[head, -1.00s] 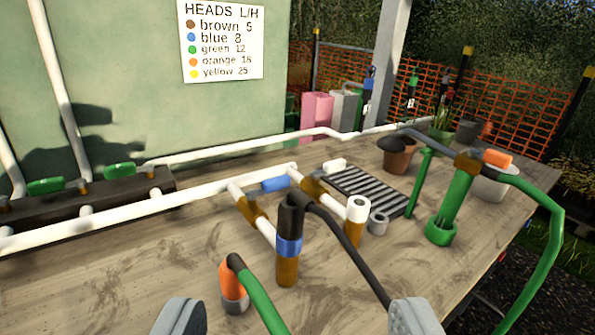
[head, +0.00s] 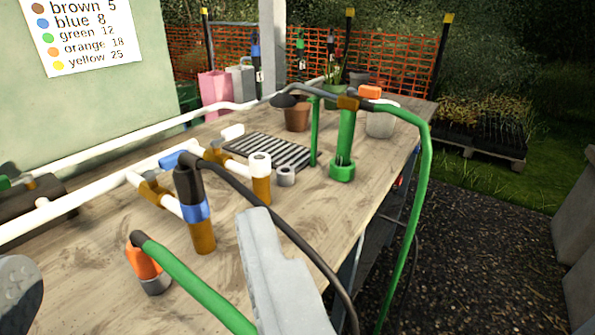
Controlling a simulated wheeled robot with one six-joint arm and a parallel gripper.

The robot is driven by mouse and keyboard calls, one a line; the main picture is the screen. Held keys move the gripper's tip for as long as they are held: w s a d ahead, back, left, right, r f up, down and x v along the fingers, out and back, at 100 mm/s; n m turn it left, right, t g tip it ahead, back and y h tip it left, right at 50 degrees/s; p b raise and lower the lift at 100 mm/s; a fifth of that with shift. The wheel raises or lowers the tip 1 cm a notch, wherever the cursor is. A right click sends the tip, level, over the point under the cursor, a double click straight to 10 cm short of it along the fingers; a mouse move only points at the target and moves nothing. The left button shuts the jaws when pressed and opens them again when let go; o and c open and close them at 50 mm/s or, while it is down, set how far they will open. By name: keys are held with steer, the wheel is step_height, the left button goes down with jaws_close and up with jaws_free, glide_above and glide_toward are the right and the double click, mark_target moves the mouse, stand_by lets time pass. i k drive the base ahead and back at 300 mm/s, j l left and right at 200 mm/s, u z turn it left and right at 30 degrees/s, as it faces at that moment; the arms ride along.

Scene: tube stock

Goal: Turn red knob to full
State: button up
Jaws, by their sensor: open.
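No clearly readable red knob shows. A tiny red spot (head: 398,181) is visible just past the bench's right edge, too small to tell what it is. My gripper (head: 138,242) is open and empty, with its grey fingers wide apart at the lower left and lower middle. An orange-topped fitting (head: 147,262) with a green hose (head: 197,287) shows between the fingers in the picture; I see no contact. A blue lever (head: 178,158) and a white lever (head: 232,132) sit on the white pipework.
The wooden bench (head: 330,228) carries a black pipe with a blue band (head: 195,210), a green upright tube (head: 345,140), an orange handle (head: 370,92), a slatted grate (head: 262,148) and pots. A green hose (head: 420,190) hangs off its right side. Gravel (head: 465,245) lies open to the right.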

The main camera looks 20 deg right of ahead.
mark_target(398, 181)
steer(key=z, duration=1.1)
